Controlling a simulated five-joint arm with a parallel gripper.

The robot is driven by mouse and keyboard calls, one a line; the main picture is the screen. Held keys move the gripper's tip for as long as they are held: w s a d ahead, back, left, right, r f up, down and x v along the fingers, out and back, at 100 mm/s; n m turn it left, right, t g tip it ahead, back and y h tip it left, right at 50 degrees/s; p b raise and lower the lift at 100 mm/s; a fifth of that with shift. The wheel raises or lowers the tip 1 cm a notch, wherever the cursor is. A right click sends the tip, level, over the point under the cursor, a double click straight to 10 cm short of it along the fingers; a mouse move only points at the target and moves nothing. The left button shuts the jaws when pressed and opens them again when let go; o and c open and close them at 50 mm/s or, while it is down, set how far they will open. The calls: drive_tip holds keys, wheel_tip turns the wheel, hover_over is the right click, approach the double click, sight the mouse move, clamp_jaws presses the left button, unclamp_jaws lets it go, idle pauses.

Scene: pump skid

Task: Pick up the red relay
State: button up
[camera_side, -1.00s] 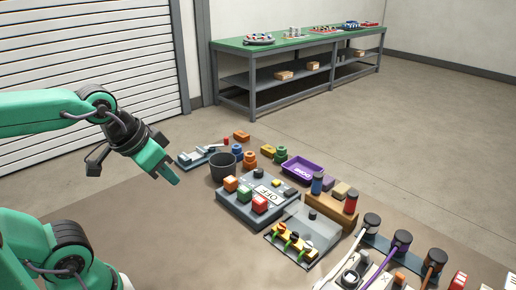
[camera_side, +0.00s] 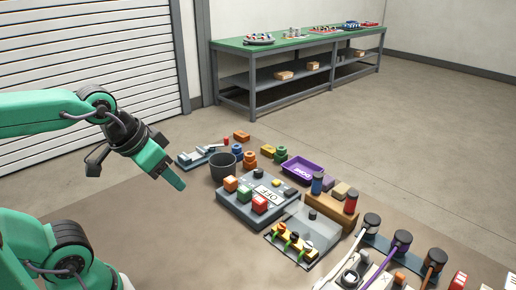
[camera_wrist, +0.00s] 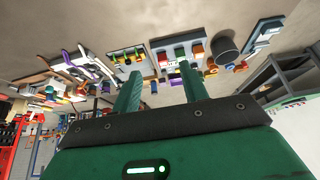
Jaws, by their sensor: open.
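The red relay (camera_side: 259,203) is a red block with a white base on a grey panel (camera_side: 232,205) marked OFF. Orange and green blocks stand beside it. In the wrist view the panel (camera_wrist: 160,44) appears upside down, with a small red block (camera_wrist: 180,54) on it. My gripper (camera_side: 175,182) is in the air to the left of the panel, apart from the relay. Its two fingers (camera_wrist: 160,85) are spread with nothing between them in the wrist view.
A dark bucket (camera_side: 222,167) stands just behind the panel. A purple tray (camera_side: 302,170) and a wooden block with coloured cylinders (camera_side: 332,208) are to the right. Floor left of the panel is clear.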

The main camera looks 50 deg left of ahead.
drive_tip(key=g, duration=0.5)
hover_over(260, 200)
drive_tip(key=f, duration=1.2)
drive_tip(key=shift+s, duration=0.3)
drive_tip(key=shift+w+f+g, duration=0.3)
drive_tip(key=shift+f, duration=0.1)
drive_tip(key=shift+a+f, duration=0.1)
drive_tip(key=shift+f, duration=3.85)
drive_tip(key=c, duration=0.7)
